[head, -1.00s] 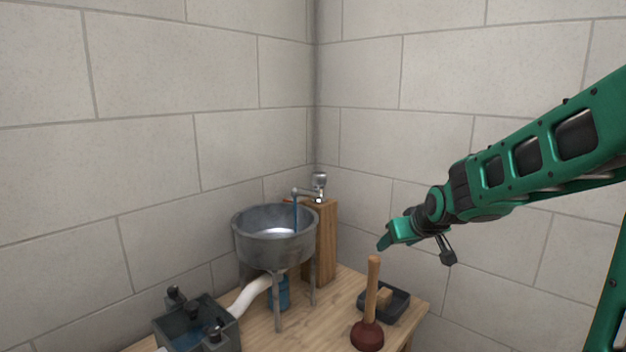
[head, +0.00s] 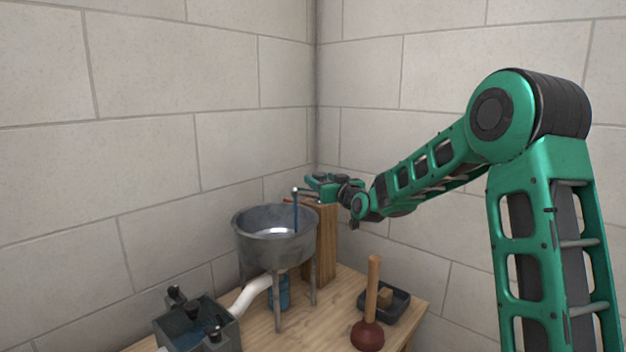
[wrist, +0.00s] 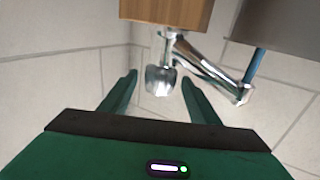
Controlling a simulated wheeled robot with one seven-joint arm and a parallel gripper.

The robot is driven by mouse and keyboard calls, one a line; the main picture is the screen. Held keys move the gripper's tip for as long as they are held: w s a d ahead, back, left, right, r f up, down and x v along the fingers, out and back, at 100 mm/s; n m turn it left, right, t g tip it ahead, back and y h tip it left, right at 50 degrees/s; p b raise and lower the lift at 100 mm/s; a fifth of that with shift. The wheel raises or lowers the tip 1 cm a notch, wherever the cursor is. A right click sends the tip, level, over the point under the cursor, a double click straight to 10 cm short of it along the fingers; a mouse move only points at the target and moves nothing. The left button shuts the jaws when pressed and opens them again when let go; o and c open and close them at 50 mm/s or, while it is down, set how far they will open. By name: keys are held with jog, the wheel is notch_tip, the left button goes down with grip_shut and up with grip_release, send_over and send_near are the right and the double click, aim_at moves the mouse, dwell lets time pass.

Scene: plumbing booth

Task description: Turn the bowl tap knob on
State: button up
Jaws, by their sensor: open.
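The tap knob (wrist: 160,80), a faceted silvery piece, shows in the wrist view beside the wooden post. My gripper (wrist: 159,80) is open, with one fingertip on either side of the knob; I cannot tell if they touch it. In the head view my gripper (head: 318,183) is at the top of the wooden post (head: 325,243) and hides the knob. The chrome tap spout (wrist: 212,72) runs right from the knob. A blue strand (head: 295,215) hangs from the spout into the grey metal bowl (head: 262,251).
A plunger (head: 372,300) stands upright on the wooden table (head: 300,318), in front of a dark tray (head: 397,309) with a block. A grey tank (head: 205,330) and white pipe (head: 247,295) sit lower left. Block walls close in behind the tap.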

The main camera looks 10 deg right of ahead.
aim_at(314, 175)
jog(key=x, duration=0.5)
jog(key=shift+w+a, duration=0.1)
jog(key=shift+w, duration=0.25)
jog(key=c, duration=1.1)
jog(key=shift+o, duration=0.2)
jog(key=shift+n+y, duration=0.4)
jog(key=shift+y, duration=0.2)
jog(key=shift+s+a+f+n+g+y, duration=0.1)
jog(key=shift+a+n+g+y, duration=0.1)
jog(key=shift+n+g+y, duration=0.6)
jog(key=shift+s+a+n+g+y, duration=0.15)
jog(key=shift+n+y, duration=0.45)
jog(key=shift+y, duration=0.6)
jog(key=shift+s+a+n+g+y, duration=0.1)
jog(key=shift+a+n+g+y, duration=0.1)
jog(key=shift+n+g+y, duration=0.5)
jog(key=shift+s+a+n+g+y, duration=0.1)
jog(key=shift+a+n+g+y, duration=0.1)
jog(key=shift+n+g+y, duration=0.45)
jog(key=shift+y, duration=0.45)
